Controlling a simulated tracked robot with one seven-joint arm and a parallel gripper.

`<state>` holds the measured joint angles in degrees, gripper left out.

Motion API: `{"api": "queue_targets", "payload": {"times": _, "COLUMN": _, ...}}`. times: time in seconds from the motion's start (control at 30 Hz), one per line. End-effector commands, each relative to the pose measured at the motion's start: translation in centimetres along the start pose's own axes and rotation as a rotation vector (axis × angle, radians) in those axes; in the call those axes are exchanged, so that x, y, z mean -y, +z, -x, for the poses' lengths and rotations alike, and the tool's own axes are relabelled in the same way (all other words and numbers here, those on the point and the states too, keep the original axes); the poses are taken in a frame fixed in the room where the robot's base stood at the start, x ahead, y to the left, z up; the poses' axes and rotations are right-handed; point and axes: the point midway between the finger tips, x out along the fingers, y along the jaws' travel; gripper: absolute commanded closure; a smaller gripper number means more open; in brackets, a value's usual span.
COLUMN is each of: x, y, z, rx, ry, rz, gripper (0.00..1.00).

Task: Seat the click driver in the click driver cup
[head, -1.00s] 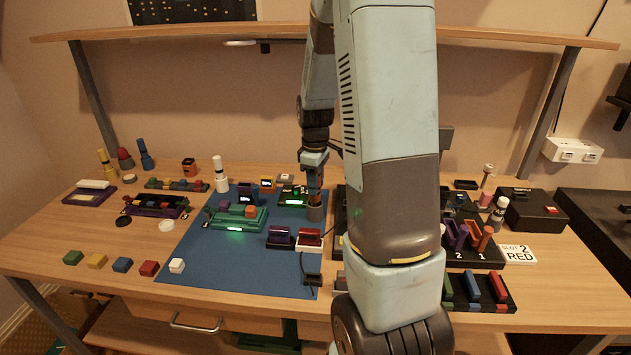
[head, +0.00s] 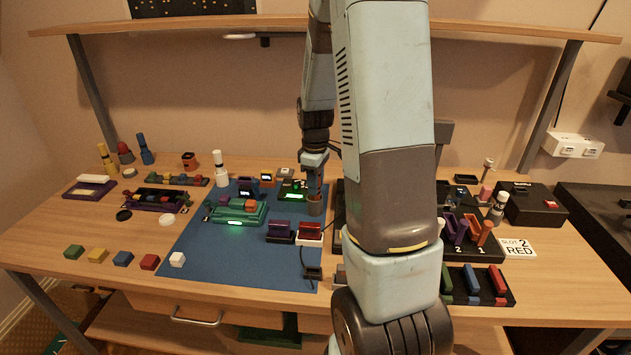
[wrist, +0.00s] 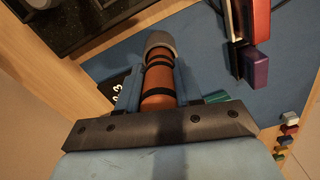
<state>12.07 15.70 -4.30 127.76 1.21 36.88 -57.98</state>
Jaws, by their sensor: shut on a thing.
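The click driver is an orange-brown cylinder with black bands, seen best in the wrist view (wrist: 159,84). My gripper (wrist: 158,72) is shut on it, with one blue finger on each side. In the head view my gripper (head: 314,172) points down at the back right of the blue mat and the driver (head: 314,189) shows below it. The small grey-brown click driver cup (head: 315,208) stands directly under the driver. The driver's lower end meets the grey round cup (wrist: 160,41) in the wrist view. I cannot tell how deep it sits.
A lit green-screened device (head: 292,190) stands close left of the cup. Purple and red blocks in holders (head: 295,232) stand in front of it. A green tray (head: 238,213) lies further left on the blue mat (head: 215,260). Black racks stand to the right, partly behind my arm.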

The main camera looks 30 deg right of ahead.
Motion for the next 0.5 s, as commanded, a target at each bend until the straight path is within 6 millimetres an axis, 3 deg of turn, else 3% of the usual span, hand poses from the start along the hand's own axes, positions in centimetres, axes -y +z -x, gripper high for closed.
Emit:
{"api": "queue_targets", "payload": {"times": 0.17, "x": 0.01, "y": 0.0, "z": -0.37, "rx": 0.0, "ry": 0.0, "rz": 0.0, "gripper": 1.0}}
{"api": "queue_targets", "payload": {"times": 0.2, "x": 0.0, "y": 0.0, "z": -0.4, "rx": 0.0, "ry": 0.0, "rz": 0.0, "gripper": 0.64}}
{"api": "queue_targets", "payload": {"times": 0.5, "x": 0.0, "y": 0.0, "z": -0.37, "rx": 0.0, "ry": 0.0, "rz": 0.0, "gripper": 0.35}}
